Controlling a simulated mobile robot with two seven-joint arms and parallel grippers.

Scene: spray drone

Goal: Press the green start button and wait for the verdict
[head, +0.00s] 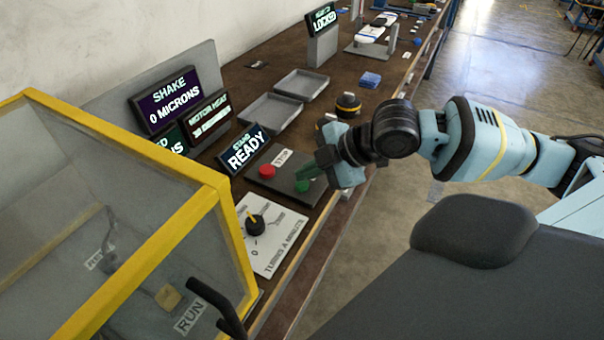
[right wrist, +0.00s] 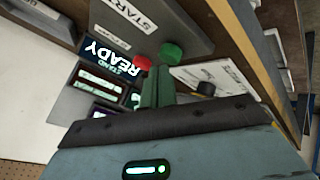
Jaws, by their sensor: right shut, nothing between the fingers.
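The green start button (head: 302,186) sits on a grey control box (head: 285,180) beside a red button (head: 267,171) on the bench. My right gripper (head: 310,172) is shut and empty, its fingertips right over the green button. In the right wrist view, the green button (right wrist: 172,52) shows just past the tips of the green fingers (right wrist: 157,80). I cannot tell whether they touch. The stand display (head: 247,150) reads "READY" and also shows in the right wrist view (right wrist: 110,58). My left gripper is out of view.
A yellow-framed clear enclosure (head: 215,190) with a black handle stands at the left. A dial panel (head: 270,245) lies in front of the control box. Displays read "SHAKE 0 MICRONS" (head: 168,98) and "LOCKED" (head: 322,18). Two grey trays (head: 270,115) lie behind.

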